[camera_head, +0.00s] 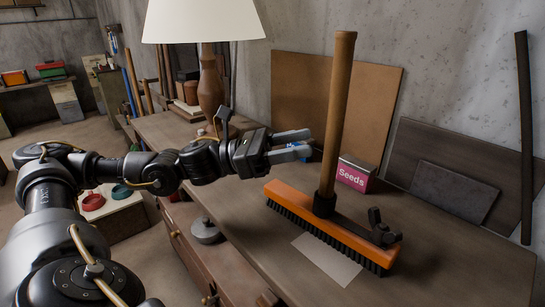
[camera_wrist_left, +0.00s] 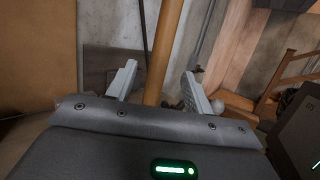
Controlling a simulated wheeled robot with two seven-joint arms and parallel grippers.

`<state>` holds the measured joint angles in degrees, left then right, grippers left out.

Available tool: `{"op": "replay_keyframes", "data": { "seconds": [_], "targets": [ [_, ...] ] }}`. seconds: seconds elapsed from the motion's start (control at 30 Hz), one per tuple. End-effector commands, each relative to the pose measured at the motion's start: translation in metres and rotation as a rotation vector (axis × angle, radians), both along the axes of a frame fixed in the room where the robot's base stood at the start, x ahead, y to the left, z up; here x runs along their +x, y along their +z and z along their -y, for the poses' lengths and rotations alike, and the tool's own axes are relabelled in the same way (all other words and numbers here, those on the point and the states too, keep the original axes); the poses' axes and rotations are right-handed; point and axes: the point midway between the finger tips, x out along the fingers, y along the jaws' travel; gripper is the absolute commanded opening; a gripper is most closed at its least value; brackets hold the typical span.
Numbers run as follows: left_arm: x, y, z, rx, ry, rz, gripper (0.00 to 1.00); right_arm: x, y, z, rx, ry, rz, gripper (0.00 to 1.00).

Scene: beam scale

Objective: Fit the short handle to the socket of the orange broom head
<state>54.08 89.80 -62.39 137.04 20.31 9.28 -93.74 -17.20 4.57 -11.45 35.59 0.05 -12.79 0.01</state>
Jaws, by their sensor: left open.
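The orange broom head (camera_head: 345,232) rests bristles down on the workbench. The short wooden handle (camera_head: 338,110) stands nearly upright, leaning slightly right, with its lower end in the black socket (camera_head: 323,205). How deep it sits is hidden. A black bracket with a knob (camera_head: 382,228) is on the head's right part. My left gripper (camera_head: 303,144) is open and empty, left of the handle at mid-height, fingers pointing toward it, apart from it in the head view. In the left wrist view the handle (camera_wrist_left: 166,45) appears between the two open fingers (camera_wrist_left: 158,88). My right gripper is not in view.
A pink Seeds box (camera_head: 355,175) stands behind the broom. A white sheet (camera_head: 326,258) lies in front of the head. A lamp (camera_head: 208,85) stands at the left rear. Boards (camera_head: 335,95) lean on the wall. The bench (camera_head: 440,270) is clear at the right front.

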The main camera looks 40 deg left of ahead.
Motion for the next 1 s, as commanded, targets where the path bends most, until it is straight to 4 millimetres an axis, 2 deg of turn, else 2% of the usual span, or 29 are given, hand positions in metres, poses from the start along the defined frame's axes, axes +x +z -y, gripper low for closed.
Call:
{"op": "replay_keyframes", "data": {
  "seconds": [0.03, 0.1, 0.4, 0.67, 1.0],
  "targets": [
    [-0.005, -0.010, -0.008, 0.004, 0.003, -0.003, 0.52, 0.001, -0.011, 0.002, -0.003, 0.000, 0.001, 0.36],
    [-0.012, -0.012, -0.019, 0.004, 0.004, -0.002, 0.52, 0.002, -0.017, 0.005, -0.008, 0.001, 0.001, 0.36],
    [-0.032, -0.017, -0.044, 0.001, 0.000, -0.001, 0.52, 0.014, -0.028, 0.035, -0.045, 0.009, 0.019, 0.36],
    [-0.034, -0.016, -0.047, -0.001, -0.002, 0.001, 0.52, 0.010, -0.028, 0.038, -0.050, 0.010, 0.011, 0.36],
    [-0.034, -0.016, -0.046, -0.001, -0.002, 0.001, 0.52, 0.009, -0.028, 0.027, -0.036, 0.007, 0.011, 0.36]
  ]
}}
